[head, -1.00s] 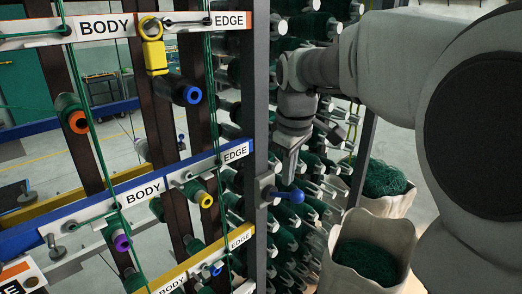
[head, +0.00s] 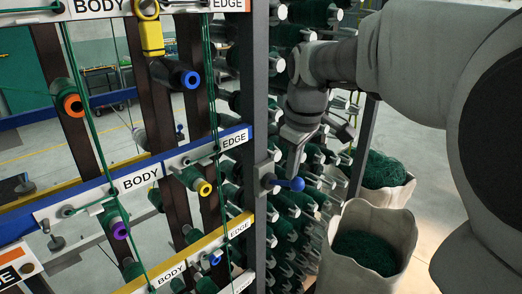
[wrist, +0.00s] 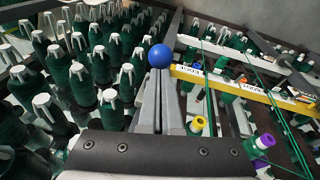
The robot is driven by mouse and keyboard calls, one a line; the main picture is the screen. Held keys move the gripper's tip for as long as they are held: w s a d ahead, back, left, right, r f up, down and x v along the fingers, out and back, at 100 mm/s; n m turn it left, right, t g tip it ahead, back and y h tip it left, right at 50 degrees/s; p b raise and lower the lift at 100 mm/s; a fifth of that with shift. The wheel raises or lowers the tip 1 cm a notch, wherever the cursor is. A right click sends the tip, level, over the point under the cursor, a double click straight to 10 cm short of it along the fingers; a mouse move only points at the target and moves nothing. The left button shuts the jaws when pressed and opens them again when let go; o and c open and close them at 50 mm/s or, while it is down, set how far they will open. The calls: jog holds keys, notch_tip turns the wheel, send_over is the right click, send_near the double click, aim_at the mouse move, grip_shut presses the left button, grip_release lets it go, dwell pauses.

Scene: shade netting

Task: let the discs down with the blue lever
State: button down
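The blue lever (head: 293,184) has a round blue ball on a short stem, at a grey bracket (head: 265,178) on the dark upright post. In the wrist view its ball (wrist: 160,56) sits right at my fingertips. My gripper (head: 290,176) points down at the lever, its tips at or very near it. In the wrist view my gripper's fingers (wrist: 162,84) lie close together; no object shows between them. Contact with the lever cannot be told. Small grey metal fittings (head: 66,211) sit on the labelled rails; which are the discs is unclear.
The dark post (head: 259,90) stands beside my gripper. Left are rails marked BODY and EDGE (head: 140,178), green threads and coloured-ended spools (head: 190,80). Rows of green spools (head: 300,205) crowd behind the lever. Pale sacks of green netting (head: 335,225) stand right.

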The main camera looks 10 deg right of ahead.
aim_at(300, 186)
jog(key=shift+s+d+f, duration=0.1)
jog(key=shift+f, duration=0.1)
jog(key=f+t+b, duration=0.1)
jog(key=b, duration=0.2)
jog(key=s+f+t+y+b, duration=0.1)
jog(key=b, duration=0.2)
jog(key=d+f+y+b, duration=0.1)
jog(key=b, duration=0.3)
jog(key=shift+s+d+f+t, duration=0.1)
jog(key=shift+s+f+t, duration=0.1)
jog(key=shift+s+t, duration=0.15)
jog(key=f+t+b, duration=0.1)
jog(key=b, duration=0.3)
jog(key=f+t+y+b, duration=0.1)
jog(key=f+b, duration=0.1)
jog(key=b, duration=0.2)
jog(key=s+f+t+b, duration=0.1)
jog(key=b, duration=0.3)
jog(key=shift+d+f+m+y+b, duration=0.25)
jog(key=shift+d+m+y+b, duration=0.05)
jog(key=shift+d+y+b, duration=0.1)
jog(key=shift+f, duration=0.15)
